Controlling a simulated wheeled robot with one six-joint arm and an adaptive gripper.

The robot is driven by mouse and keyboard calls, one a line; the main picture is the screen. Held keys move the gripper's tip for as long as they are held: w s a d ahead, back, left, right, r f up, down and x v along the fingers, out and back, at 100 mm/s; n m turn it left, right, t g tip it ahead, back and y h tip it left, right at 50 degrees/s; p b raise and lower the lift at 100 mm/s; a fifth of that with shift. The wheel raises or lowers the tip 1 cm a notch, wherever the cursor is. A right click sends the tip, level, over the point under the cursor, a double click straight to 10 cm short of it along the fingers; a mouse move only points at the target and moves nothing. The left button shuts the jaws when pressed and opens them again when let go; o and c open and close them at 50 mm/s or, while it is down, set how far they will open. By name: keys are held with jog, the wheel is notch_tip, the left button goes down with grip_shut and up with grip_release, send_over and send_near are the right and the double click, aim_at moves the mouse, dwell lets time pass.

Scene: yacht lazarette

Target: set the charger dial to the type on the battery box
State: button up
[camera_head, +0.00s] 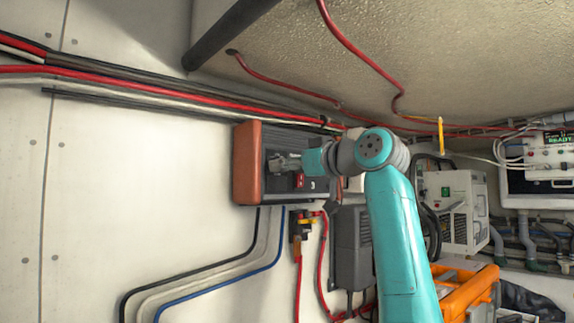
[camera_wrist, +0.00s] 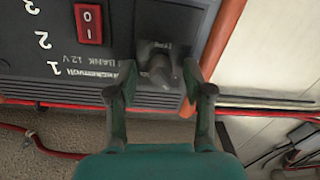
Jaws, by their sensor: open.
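The charger (camera_head: 247,165) is a dark box with orange-red ends, fixed to the white wall in the head view. In the wrist view its dark face (camera_wrist: 25,85) appears upside down, with the numbers 1, 2 and 3 and a red rocker switch (camera_wrist: 88,24). The grey dial (camera_wrist: 160,66) sits beside the switch. My gripper (camera_wrist: 158,88) is open, with its fingertips on either side of the dial's lower part; I cannot tell whether they touch it. In the head view my gripper (camera_head: 285,163) is at the charger's front. The dial's setting is unreadable. I cannot identify the battery box for certain.
Red, black and white cables (camera_head: 150,85) run along the wall above the charger. A dark grey unit (camera_head: 352,245) hangs below right. A white box (camera_head: 455,210) and an orange frame (camera_head: 465,290) stand at right. The left wall is mostly clear.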

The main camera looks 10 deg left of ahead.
jog(key=shift+a, duration=0.1)
grip_shut()
jog(key=shift+m, duration=0.3)
jog(key=m, duration=0.4)
jog(key=shift+m, duration=2.1)
grip_release()
